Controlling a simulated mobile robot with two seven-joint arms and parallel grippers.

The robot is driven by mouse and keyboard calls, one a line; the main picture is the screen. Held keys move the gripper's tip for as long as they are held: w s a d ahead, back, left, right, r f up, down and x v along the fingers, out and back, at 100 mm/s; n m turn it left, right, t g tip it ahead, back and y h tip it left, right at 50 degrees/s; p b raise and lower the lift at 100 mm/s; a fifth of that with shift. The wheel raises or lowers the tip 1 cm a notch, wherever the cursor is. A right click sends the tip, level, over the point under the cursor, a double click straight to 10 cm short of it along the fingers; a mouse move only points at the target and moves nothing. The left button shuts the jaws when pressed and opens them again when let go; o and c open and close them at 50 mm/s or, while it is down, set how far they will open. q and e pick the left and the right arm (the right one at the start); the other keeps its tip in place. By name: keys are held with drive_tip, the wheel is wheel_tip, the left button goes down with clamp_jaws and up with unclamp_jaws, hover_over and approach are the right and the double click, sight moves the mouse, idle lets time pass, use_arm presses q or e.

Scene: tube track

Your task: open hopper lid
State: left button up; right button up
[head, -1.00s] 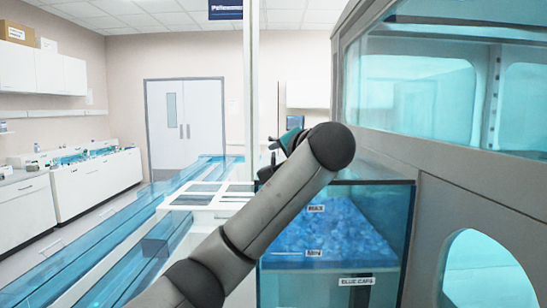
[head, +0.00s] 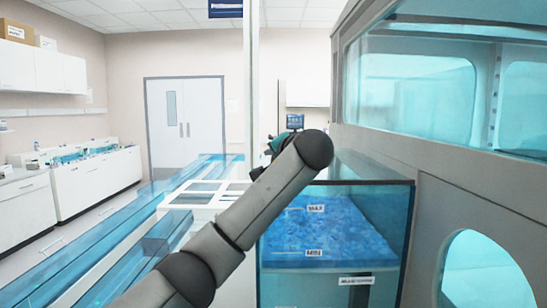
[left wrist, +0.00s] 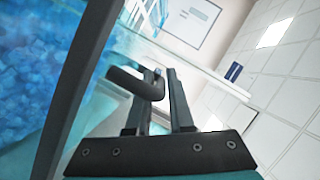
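The hopper (head: 385,225) is a clear blue box with a dark rim, filled with blue caps (head: 320,225). Its glassy lid (head: 375,167) seems to lie across the top, partly hidden by my arm. My left gripper (head: 268,148) is at the far left top of the hopper, its fingertips mostly hidden in the head view. In the left wrist view the two dark fingers (left wrist: 160,85) stand apart. A dark curved handle (left wrist: 125,80) juts from the dark edge bar and crosses at the left finger; I cannot tell whether they touch. My right gripper is out of view.
A grey machine with windows (head: 455,180) stands close on the right. A white post (head: 251,100) rises behind my left gripper. A white table section (head: 205,200) and a long clear blue track (head: 110,235) run along the left.

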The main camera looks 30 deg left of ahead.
use_arm(q)
clamp_jaws()
idle(1.0)
